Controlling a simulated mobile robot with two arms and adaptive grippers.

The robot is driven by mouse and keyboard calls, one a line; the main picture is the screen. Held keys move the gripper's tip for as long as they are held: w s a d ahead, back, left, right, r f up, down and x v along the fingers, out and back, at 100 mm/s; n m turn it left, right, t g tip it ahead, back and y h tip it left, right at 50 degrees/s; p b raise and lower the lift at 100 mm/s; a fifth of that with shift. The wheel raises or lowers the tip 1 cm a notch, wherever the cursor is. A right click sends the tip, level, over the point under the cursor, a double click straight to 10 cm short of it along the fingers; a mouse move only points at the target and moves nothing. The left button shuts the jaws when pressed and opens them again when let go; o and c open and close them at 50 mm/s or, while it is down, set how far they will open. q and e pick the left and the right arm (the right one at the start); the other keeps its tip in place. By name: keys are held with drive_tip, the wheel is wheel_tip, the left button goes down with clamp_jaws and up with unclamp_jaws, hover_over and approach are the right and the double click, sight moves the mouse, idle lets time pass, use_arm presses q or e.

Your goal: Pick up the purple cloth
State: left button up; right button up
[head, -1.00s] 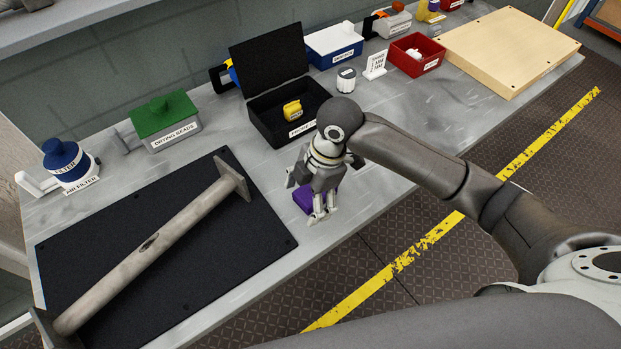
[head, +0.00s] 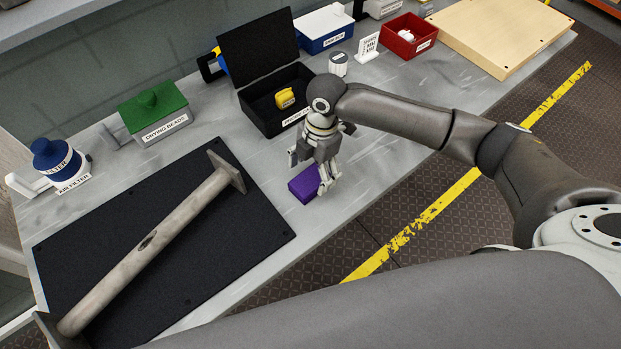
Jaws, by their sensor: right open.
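The purple cloth (head: 304,184) is a small folded block on the grey bench, just right of the black mat and near the bench's front edge. My right gripper (head: 309,177) points down at it from above and behind, with its fingers spread. One finger is at the cloth's right side and hides part of it; the other is at its far left. I cannot tell whether the fingers touch the cloth. My left gripper is not in view.
An open black box (head: 268,121) with a yellow item stands behind my right gripper.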

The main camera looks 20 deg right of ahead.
sight(311, 178)
drive_tip(key=shift+s+a+f+p, duration=0.1)
drive_tip(key=shift+a+f+p, duration=0.05)
drive_tip(key=shift+f, duration=0.7)
drive_tip(key=shift+s+a+f+p, duration=0.1)
drive_tip(key=shift+a+f+p, duration=0.05)
drive_tip(key=shift+f, duration=0.7)
drive_tip(key=shift+c, duration=0.2)
drive_tip(key=c, duration=1)
drive_tip(key=shift+c, duration=0.2)
drive_tip(key=shift+r, duration=0.1)
drive_tip(key=shift+w+r+b, duration=0.1)
drive_tip(key=shift+r+b, duration=0.25)
drive_tip(key=shift+r, duration=0.1)
drive_tip(key=s+d+r+b, duration=0.3)
drive_tip(key=s+r, duration=0.9)
drive_tip(key=s, duration=0.1)
drive_tip(key=shift+s+d, duration=0.2)
drive_tip(key=shift+s, duration=0.15)
